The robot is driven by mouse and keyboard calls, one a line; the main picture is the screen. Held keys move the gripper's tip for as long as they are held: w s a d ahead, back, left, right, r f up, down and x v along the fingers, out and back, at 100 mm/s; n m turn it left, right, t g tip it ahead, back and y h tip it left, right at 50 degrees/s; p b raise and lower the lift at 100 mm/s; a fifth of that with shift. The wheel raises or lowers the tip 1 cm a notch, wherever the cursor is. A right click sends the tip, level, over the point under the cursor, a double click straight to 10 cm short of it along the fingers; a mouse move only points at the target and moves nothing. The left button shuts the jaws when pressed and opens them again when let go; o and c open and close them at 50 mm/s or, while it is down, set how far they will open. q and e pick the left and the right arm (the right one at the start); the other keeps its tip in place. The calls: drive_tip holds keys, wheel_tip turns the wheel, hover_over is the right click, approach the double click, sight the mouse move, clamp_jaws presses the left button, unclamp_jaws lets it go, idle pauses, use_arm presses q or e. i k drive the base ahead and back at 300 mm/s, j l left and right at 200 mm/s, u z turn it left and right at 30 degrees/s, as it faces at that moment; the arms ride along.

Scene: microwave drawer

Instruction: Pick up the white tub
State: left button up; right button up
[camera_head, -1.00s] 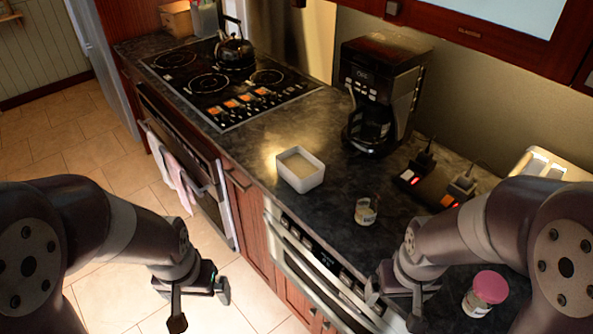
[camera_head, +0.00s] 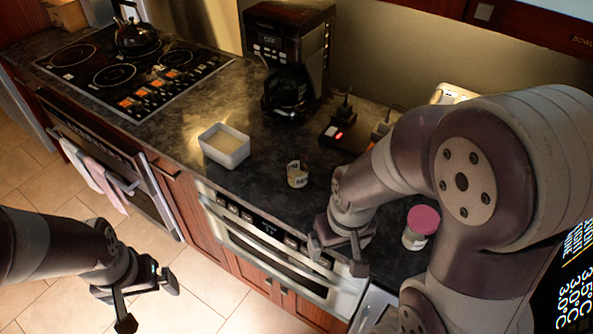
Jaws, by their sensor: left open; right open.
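The white tub (camera_head: 224,146) is a small open rectangular container with pale contents. It stands upright on the dark counter, left of the middle in the head view. My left gripper (camera_head: 150,303) is open and empty, low over the floor in front of the cabinets, well apart from the tub. My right gripper (camera_head: 337,258) is open and empty near the counter's front edge, to the right of the tub and apart from it.
A small labelled jar (camera_head: 297,175) stands right of the tub. A pink-lidded jar (camera_head: 420,228) is beside my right arm. A coffee maker (camera_head: 287,60) and a power strip (camera_head: 342,136) are behind. The stove (camera_head: 133,72) with a kettle (camera_head: 137,34) lies left.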

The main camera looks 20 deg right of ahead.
sight(225, 145)
drive_tip(key=z, duration=0.55)
drive_tip(key=i+j+z, duration=0.3)
drive_tip(key=j, duration=0.2)
drive_tip(key=i+j+z, duration=0.1)
drive_tip(key=j+z, duration=0.2)
drive_tip(key=j, duration=0.25)
drive_tip(key=i+j+z, duration=0.1)
drive_tip(key=j+z, duration=0.2)
drive_tip(key=j, duration=0.25)
drive_tip(key=j+z, duration=0.3)
drive_tip(key=j, duration=0.3)
drive_tip(key=i+j, duration=0.1)
drive_tip(key=j, duration=1.8)
